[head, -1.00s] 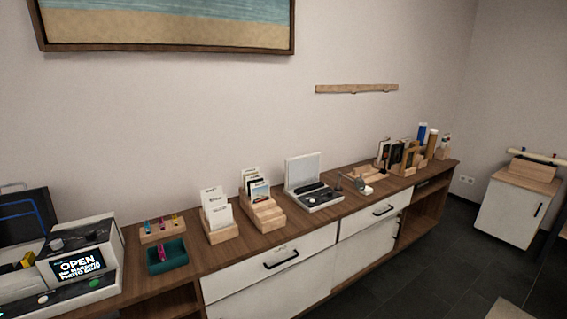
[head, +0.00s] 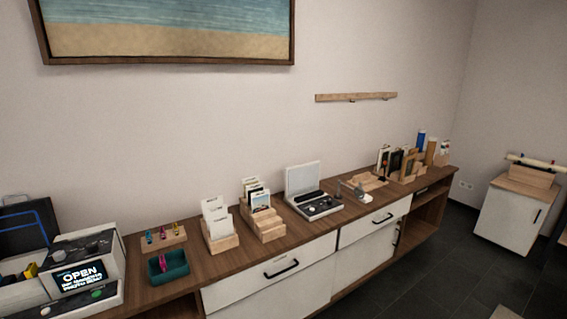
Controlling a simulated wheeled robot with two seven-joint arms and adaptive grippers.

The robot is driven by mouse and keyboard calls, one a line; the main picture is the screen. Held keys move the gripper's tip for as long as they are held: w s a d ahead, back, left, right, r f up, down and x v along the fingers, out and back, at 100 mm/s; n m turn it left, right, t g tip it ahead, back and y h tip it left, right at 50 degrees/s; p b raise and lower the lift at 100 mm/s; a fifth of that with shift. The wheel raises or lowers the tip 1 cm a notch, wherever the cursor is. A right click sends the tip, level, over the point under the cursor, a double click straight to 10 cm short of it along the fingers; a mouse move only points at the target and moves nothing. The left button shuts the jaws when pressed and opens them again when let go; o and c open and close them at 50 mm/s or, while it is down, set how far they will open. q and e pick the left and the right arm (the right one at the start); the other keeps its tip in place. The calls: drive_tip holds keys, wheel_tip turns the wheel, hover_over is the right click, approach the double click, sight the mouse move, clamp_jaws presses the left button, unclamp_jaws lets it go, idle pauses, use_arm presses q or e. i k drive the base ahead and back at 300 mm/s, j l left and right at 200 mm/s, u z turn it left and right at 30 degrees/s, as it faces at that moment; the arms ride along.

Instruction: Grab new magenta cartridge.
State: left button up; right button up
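Several small cartridges stand in a wooden holder (head: 156,245) on the sideboard, left of centre in the head view. A blue cartridge (head: 149,237), a magenta cartridge (head: 162,233) and a yellow cartridge (head: 175,229) stand in a row there. A teal tray (head: 169,271) sits in front of the holder, with another magenta cartridge (head: 162,261) in it. A printer-like machine (head: 85,270) with a lit "OPEN" screen stands left of the tray. Neither gripper is in view.
The wooden sideboard (head: 200,268) runs along the wall. Card holders (head: 222,243) and an open white case (head: 318,207) stand right of the cartridges. A white cabinet (head: 505,219) stands at the far right. Dark floor (head: 405,272) is free in front.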

sight(162, 232)
drive_tip(key=i+j+u, duration=0.2)
drive_tip(key=u, duration=0.15)
drive_tip(key=i+u, duration=0.7)
